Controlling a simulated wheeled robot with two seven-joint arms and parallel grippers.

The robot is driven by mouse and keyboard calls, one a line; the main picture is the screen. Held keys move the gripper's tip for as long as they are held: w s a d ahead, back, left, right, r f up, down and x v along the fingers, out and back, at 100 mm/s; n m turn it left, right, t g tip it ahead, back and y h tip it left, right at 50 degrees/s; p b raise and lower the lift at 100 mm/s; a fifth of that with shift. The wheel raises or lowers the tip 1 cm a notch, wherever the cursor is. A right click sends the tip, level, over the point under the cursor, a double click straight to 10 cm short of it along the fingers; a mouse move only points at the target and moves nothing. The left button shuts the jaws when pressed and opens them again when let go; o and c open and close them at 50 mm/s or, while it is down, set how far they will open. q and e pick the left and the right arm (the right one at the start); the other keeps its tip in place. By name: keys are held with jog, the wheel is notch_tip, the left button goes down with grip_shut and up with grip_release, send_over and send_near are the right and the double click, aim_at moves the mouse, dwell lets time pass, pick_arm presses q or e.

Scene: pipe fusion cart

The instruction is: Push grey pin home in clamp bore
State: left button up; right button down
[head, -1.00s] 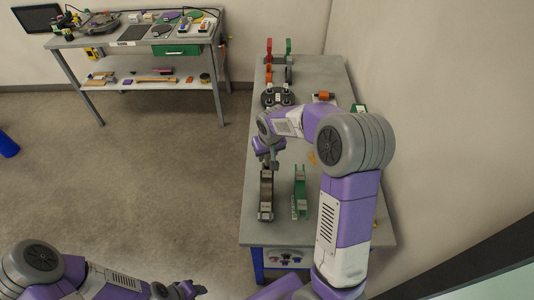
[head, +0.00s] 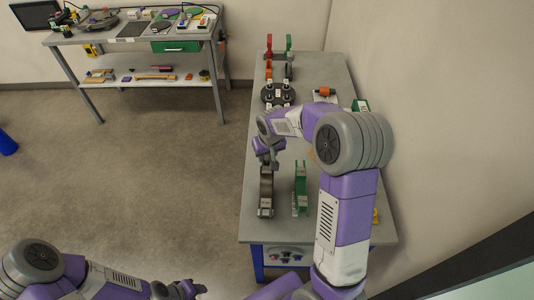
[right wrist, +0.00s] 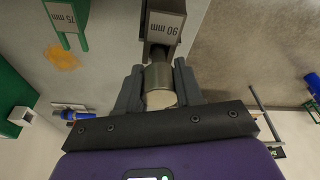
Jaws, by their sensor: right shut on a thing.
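My right gripper (head: 266,162) is at the far end of the dark grey clamp (head: 266,190), which stands on the bench. In the right wrist view the right gripper (right wrist: 160,80) is shut on the grey pin (right wrist: 157,76), a short cylinder with a pale end face towards me. The pin's other end meets the dark end of the clamp (right wrist: 164,27), labelled 90 mm. The bore is hidden, so its depth in it cannot be told. My left gripper (head: 188,290) is low in the head view, away from the bench; its jaw opening is unclear.
A green clamp (head: 300,188) stands close to the right of the grey one; its label reads 75 mm in the right wrist view (right wrist: 66,18). A dark round fixture (head: 278,94) and an orange part (head: 325,92) are farther back. A wall bounds the bench's right.

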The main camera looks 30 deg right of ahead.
jog(key=shift+f, duration=0.4)
jog(key=c, duration=0.7)
grip_release()
jog(key=shift+o, duration=0.2)
jog(key=v, duration=0.7)
jog(key=shift+r, duration=0.3)
